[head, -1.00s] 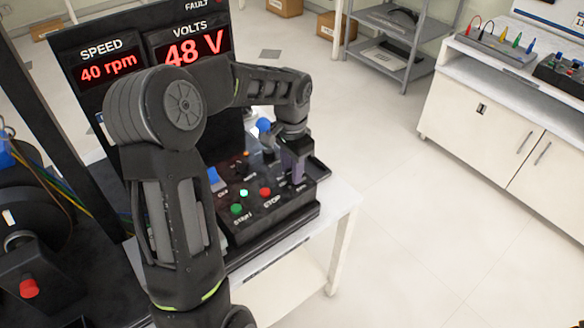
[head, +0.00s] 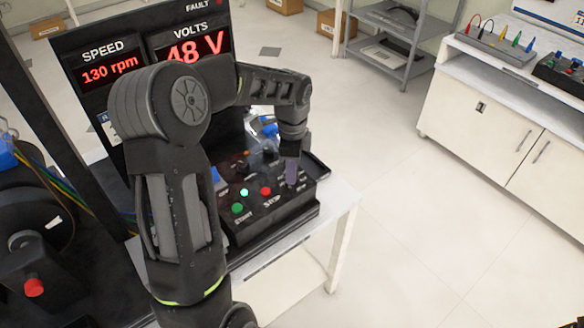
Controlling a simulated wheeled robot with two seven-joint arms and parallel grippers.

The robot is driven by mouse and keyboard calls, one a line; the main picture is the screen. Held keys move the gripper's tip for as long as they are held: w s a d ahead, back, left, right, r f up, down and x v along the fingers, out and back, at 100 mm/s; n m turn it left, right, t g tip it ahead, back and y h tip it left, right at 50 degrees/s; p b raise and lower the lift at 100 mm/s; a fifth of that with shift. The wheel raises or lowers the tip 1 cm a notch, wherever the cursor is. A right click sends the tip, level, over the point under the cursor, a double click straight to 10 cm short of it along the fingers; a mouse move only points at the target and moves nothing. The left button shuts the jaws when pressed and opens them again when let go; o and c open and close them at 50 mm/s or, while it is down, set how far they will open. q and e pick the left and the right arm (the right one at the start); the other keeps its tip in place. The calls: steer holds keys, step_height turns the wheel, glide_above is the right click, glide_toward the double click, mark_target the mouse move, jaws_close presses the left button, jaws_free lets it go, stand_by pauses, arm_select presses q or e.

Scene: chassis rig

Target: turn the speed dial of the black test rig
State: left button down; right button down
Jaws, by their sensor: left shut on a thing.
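The black test rig has a sloped control panel (head: 268,212) on a white table, with a green START button (head: 238,208) and a red STOP button (head: 265,190). Behind it, a black display board shows SPEED 130 rpm (head: 110,70) and 48 V in red. My left arm comes in from the left and bends over the panel. My left gripper (head: 291,176) points down at the panel's right part and is shut on the speed dial, which its fingers mostly hide. My right gripper is out of view.
A black machine with a round drum and a red button (head: 33,287) stands at the left. White cabinets (head: 510,140) and a grey shelf (head: 392,45) stand at the right and back. The floor right of the table is clear.

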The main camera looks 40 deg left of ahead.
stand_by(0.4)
arm_select(q)
steer(key=c, duration=1.1)
jaws_free()
steer(key=shift+o, duration=0.2)
step_height(320, 180, up, 8)
steer(key=shift+f+b, duration=0.1)
steer(key=shift+b, duration=0.35)
steer(key=shift+s, duration=0.1)
